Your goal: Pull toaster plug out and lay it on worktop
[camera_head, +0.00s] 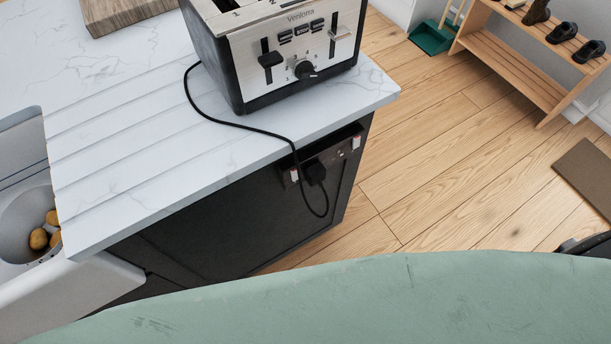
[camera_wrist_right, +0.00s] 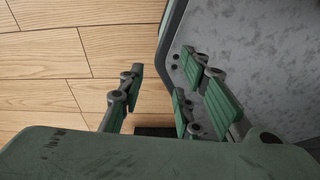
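The black toaster plug (camera_head: 316,172) sits in a socket panel (camera_head: 325,157) on the dark end face of the counter, just below the worktop edge. Its black cord (camera_head: 250,129) hangs in a loop below the plug, then runs up over the edge and across the worktop (camera_head: 150,150) to the toaster (camera_head: 290,50). The toaster is silver and black and stands near the worktop's right end. My right gripper (camera_wrist_right: 160,75) shows in the right wrist view with its green-padded fingers apart and nothing between them, above wooden floor. My left gripper is not in view.
A sink (camera_head: 25,205) with yellow-brown round items is at the left. A wooden board (camera_head: 120,12) lies at the back. A shoe rack (camera_head: 520,55) and green dustpan (camera_head: 432,38) stand at the top right.

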